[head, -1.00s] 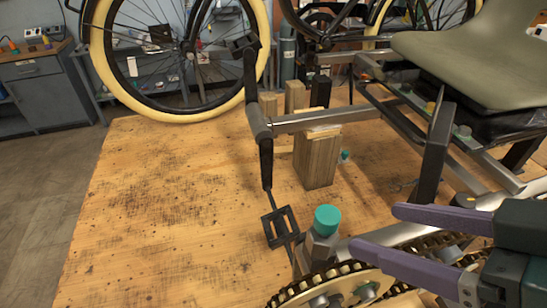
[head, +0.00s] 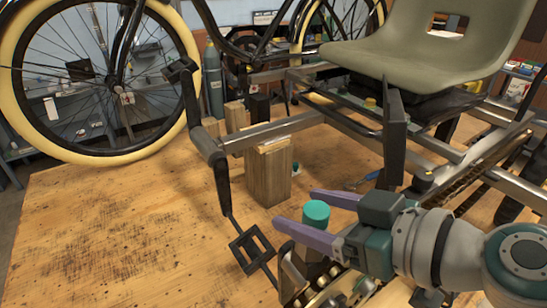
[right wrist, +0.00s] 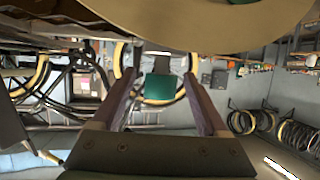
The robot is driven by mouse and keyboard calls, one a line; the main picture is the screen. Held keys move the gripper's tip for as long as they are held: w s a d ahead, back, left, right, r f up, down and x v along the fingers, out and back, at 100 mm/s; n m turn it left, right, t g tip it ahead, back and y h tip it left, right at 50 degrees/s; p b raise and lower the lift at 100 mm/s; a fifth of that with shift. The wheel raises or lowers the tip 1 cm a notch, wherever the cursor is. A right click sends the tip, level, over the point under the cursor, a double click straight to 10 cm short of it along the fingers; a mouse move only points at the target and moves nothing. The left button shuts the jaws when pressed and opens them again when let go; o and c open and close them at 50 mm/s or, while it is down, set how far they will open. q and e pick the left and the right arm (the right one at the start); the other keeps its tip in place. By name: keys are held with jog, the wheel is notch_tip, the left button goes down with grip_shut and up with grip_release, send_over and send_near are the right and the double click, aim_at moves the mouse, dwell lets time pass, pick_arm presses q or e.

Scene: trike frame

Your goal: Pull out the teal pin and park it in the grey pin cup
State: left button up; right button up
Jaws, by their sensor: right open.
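The teal pin (head: 316,213) stands in the trike frame near the front of the bench, its round teal head upward. My right gripper (head: 297,208) is open, with one purple finger on the far side of the pin head and one on the near side. In the right wrist view, the teal head (right wrist: 159,88) shows between the two fingers (right wrist: 163,78), with a gap on each side. The pin's shaft is hidden. I cannot make out the grey pin cup in these frames. My left gripper is not in view.
The trike frame's metal tube (head: 272,130) rests on a wooden block (head: 269,172). A black pedal (head: 252,249) hangs left of the pin. The olive seat (head: 430,45) is above and behind. The bench top (head: 110,225) is clear at the left.

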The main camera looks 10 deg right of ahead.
jog(key=shift+x, duration=1.1)
grip_shut()
